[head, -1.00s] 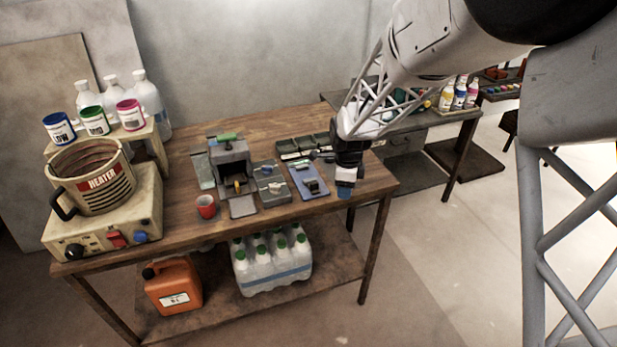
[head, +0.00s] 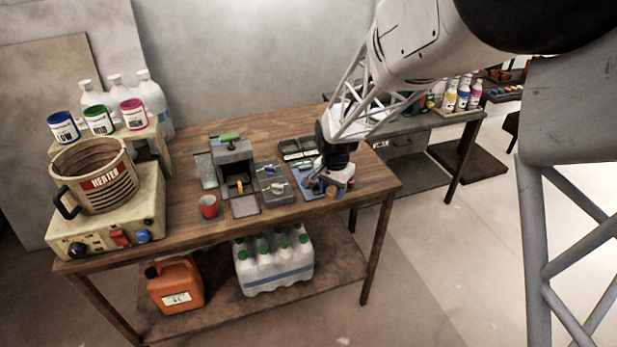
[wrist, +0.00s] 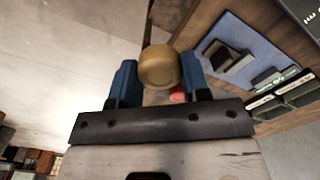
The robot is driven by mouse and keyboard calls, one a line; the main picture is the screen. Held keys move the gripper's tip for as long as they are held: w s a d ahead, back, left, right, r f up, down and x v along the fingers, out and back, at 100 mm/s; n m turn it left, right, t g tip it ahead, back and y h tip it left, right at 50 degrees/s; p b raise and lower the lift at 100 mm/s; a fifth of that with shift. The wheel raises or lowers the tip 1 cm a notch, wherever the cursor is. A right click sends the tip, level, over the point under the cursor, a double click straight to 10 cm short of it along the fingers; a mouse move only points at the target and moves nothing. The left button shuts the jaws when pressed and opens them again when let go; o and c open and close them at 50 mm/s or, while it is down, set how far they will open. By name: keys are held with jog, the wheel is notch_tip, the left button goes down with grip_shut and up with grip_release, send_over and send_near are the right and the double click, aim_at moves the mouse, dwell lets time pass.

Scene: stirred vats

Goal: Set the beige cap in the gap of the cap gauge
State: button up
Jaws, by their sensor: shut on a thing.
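My gripper (wrist: 158,80) is shut on the beige cap (wrist: 160,66), which sits between the two blue fingers in the wrist view. In the head view my gripper (head: 338,188) is at the right end of the workbench, in front of and partly over a blue board. This board with dark blocks on it, which looks like the cap gauge (wrist: 232,60), lies to the right of the held cap in the wrist view. In the head view the gauge (head: 308,182) is partly hidden by my gripper. The gap cannot be made out clearly.
A grey fixture with a knob (head: 275,184) and a grey press-like device (head: 234,165) stand left of the gauge. Dark trays (head: 298,147) lie behind it. Free floor lies right of the bench.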

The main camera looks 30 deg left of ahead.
jog(key=n, duration=0.2)
jog(key=s+a+n, duration=0.1)
jog(key=n, duration=0.3)
jog(key=shift+s+a+r, duration=0.15)
jog(key=shift+s+a, duration=0.05)
jog(key=shift+a, duration=0.05)
jog(key=n, duration=0.2)
jog(key=s+a+n, duration=0.1)
jog(key=n, duration=0.1)
jog(key=shift+r+n, duration=0.1)
jog(key=shift+n, duration=0.3)
jog(key=shift+a, duration=0.1)
send_over(308, 169)
jog(key=s+d, duration=0.2)
jog(key=s, duration=0.1)
jog(key=shift+w+a+f, duration=0.1)
jog(key=shift+a+f, duration=0.15)
jog(key=shift+f, duration=0.5)
jog(key=shift+f, duration=0.1)
jog(key=shift+f, duration=1.65)
jog(key=shift+f, duration=0.15)
